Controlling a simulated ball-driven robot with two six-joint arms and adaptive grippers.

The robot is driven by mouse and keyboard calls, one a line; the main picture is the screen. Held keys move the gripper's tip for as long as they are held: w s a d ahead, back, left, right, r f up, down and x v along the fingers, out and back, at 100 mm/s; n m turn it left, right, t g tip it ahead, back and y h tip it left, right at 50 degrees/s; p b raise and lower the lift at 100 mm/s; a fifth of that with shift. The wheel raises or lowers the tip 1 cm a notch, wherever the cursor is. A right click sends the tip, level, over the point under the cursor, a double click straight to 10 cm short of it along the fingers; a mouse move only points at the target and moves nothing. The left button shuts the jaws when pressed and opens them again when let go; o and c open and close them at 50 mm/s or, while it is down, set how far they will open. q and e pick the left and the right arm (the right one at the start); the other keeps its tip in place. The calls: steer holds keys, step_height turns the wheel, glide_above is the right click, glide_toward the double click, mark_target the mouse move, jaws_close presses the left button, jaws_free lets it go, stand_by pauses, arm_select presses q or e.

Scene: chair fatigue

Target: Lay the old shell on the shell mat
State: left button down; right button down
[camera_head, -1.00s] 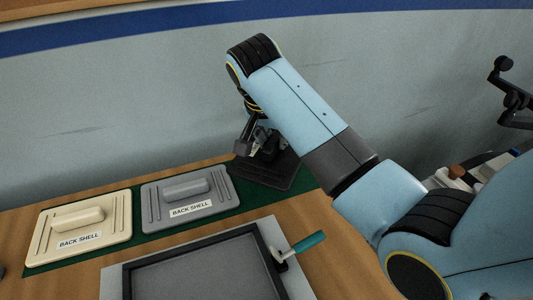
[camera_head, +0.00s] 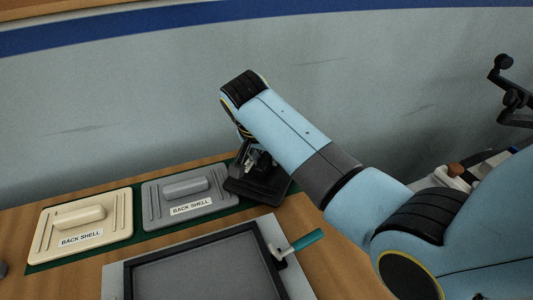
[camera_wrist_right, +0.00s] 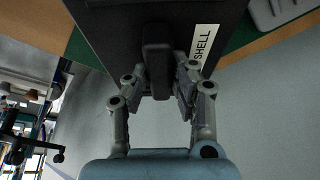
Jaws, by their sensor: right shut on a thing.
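The old shell is a black panel (camera_head: 267,188) with a raised grip, at the right end of the green mat (camera_head: 144,233) in the head view. It shows close up in the right wrist view (camera_wrist_right: 107,30), with part of a white label reading "SHELL". My right gripper (camera_wrist_right: 160,84) is shut on the raised grip of the black shell. In the head view the gripper (camera_head: 254,163) is partly hidden by my own arm. The shell looks roughly level at the mat; I cannot tell whether it touches. My left gripper is not in view.
A cream back shell (camera_head: 84,226) and a grey back shell (camera_head: 190,198) lie on the mat to the left. A black-rimmed tray (camera_head: 198,245) with a teal-handled tool (camera_head: 307,240) at its corner sits in front. The wall (camera_head: 150,110) stands behind.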

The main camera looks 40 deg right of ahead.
mark_target(262, 163)
steer(key=shift+f, duration=0.25)
steer(key=c, duration=1.1)
jaws_free()
steer(key=shift+r, duration=0.1)
steer(key=shift+r, duration=0.4)
steer(key=p+v, duration=0.7)
steer(key=shift+w+d, duration=0.15)
steer(key=shift+d, duration=0.05)
steer(key=shift+v, duration=2.7)
steer(key=shift+a+f, duration=0.1)
steer(key=shift+f, duration=0.05)
